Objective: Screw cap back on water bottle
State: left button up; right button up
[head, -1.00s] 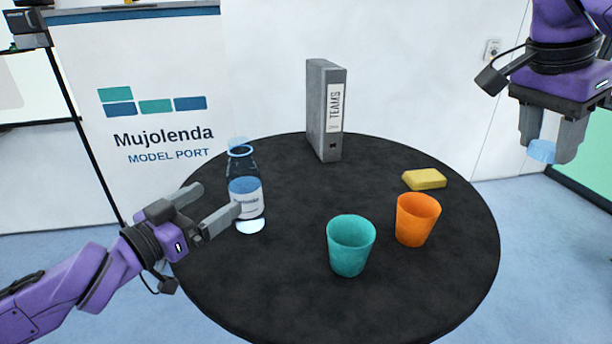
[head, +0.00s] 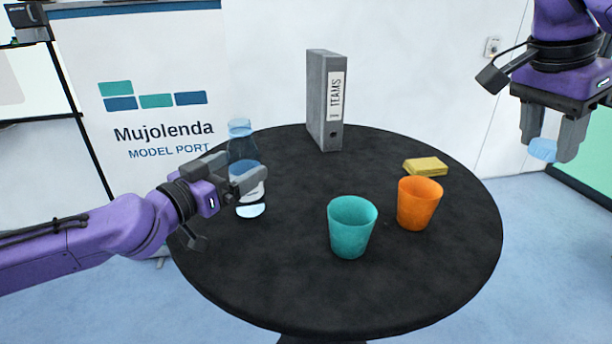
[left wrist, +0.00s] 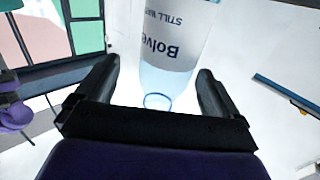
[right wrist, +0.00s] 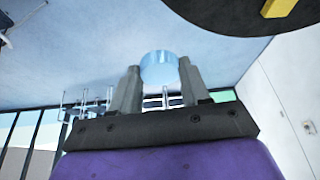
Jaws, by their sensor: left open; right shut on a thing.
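The clear water bottle (head: 242,146) with a white label stands upright at the left of the round black table, its neck uncapped. My left gripper (head: 246,175) is open at the bottle, with its fingers to either side of the label area. In the left wrist view the bottle (left wrist: 172,50) lies between the two spread fingers (left wrist: 158,90). My right gripper (head: 547,138) is high at the right, shut on the light blue cap (head: 542,150). The cap also shows between the fingertips in the right wrist view (right wrist: 159,68).
A teal cup (head: 352,235) and an orange cup (head: 418,210) stand on the table (head: 290,285) right of the bottle. A yellow sponge (head: 425,167) lies behind them. A grey binder (head: 318,100) stands at the back.

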pick_arm(q)
jog(key=shift+a, duration=0.1)
pick_arm(e)
jog(key=shift+a, duration=0.1)
pick_arm(q)
jog(key=shift+w, duration=0.1)
jog(key=shift+w, duration=0.3)
pick_arm(e)
jog(key=shift+r, duration=0.1)
pick_arm(q)
jog(key=x, duration=0.4)
jog(key=shift+a+p, duration=0.1)
jog(key=shift+p, duration=0.3)
pick_arm(e)
jog(key=shift+r, duration=0.3)
pick_arm(q)
jog(key=shift+w+d, duration=0.25)
jog(key=shift+w, duration=0.2)
pick_arm(e)
jog(key=shift+w, duration=0.15)
pick_arm(q)
jog(key=shift+s+a, duration=0.1)
jog(key=shift+s, duration=0.1)
pick_arm(e)
jog(key=shift+s, duration=0.2)
pick_arm(q)
jog(key=c, duration=1.2)
jog(key=shift+r, duration=0.1)
jog(key=shift+c, duration=0.2)
